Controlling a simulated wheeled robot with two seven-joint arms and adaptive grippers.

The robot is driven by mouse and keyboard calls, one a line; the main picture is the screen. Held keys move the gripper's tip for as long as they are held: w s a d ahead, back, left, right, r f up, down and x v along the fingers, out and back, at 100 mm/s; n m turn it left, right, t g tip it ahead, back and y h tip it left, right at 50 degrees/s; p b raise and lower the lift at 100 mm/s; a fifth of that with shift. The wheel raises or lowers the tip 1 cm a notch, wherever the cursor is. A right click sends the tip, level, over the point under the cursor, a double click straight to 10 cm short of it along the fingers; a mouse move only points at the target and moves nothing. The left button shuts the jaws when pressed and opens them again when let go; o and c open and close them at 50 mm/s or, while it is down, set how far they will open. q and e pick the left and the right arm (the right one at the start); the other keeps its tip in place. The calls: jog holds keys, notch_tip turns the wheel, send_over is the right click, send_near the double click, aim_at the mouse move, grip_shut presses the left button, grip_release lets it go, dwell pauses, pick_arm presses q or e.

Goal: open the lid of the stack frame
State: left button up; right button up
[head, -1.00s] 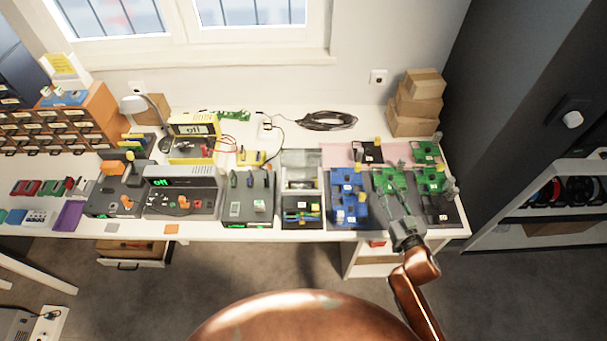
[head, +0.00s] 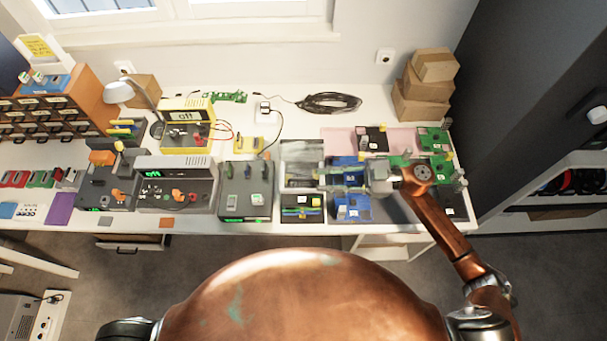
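What looks like the stack frame is a dark, light-rimmed box (head: 302,188) at the middle of the bench in the head view. A grey see-through panel (head: 302,152), perhaps its lid, shows at its back. Coloured strips lie in its front part. My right gripper (head: 322,176) points left, over the blue parts and close to the box's right side. Its fingers look apart with nothing clearly between them; I cannot tell whether they touch the box. The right hand hides part of the blue parts. My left gripper is out of view.
A blue fixture (head: 351,208) and green circuit boards (head: 433,138) stand right of the box. A dark block (head: 245,200) stands close on its left. Cardboard boxes (head: 424,95) are stacked at the back right.

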aim_at(313, 180)
jog(key=a, duration=0.6)
jog(key=shift+a, duration=0.25)
jog(key=shift+c, duration=0.5)
grip_shut()
jog(key=shift+r, duration=0.1)
